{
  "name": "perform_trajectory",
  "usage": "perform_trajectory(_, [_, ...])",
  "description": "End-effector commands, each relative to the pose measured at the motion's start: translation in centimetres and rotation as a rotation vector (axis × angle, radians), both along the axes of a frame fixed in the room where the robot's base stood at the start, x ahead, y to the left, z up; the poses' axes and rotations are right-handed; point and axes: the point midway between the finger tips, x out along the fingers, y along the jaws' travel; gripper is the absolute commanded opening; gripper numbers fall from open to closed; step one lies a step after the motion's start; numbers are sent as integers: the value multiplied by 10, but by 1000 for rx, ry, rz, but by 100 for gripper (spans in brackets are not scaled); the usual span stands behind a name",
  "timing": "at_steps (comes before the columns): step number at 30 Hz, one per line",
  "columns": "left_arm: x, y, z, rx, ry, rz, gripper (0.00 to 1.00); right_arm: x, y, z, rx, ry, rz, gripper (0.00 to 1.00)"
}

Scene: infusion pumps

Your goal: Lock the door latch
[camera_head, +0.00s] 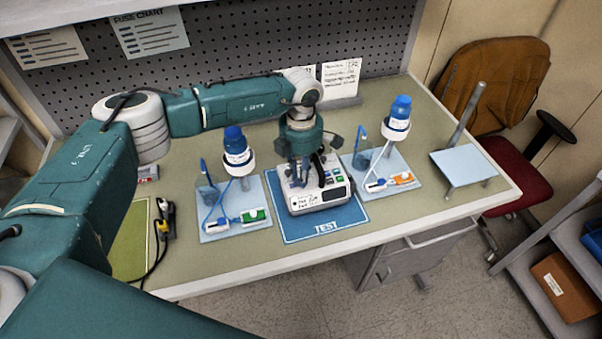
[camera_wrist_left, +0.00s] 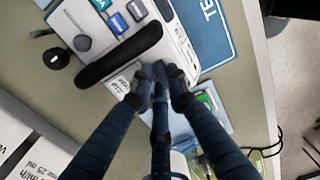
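The infusion pump (camera_head: 325,193) is a white box with a small screen and keys, standing on the blue TEST mat (camera_head: 327,227). My left gripper (camera_head: 299,183) points down over the pump's left part and hides some of it. In the left wrist view its three dark fingers (camera_wrist_left: 160,82) come together at their tips beside the pump's black handle (camera_wrist_left: 120,55). The pump's white body (camera_wrist_left: 178,38) also shows there. The tips look shut, with nothing visible between them; contact with the pump is unclear. I cannot make out the door latch. My right gripper is not in view.
Stands with blue-capped bottles rise left (camera_head: 236,152) and right (camera_head: 398,118) of the pump, on pale trays. The bench's front strip is clear.

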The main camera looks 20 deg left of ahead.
Motion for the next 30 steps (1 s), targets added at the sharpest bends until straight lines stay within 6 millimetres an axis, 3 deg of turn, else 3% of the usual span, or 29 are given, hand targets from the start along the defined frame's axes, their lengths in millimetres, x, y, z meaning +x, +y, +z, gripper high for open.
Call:
perform_trajectory(11, [1,0,-3,-1,-3,-89,0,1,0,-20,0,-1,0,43])
perform_trajectory(30, [3,-3,-4,-1,-6,-651,0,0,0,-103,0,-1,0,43])
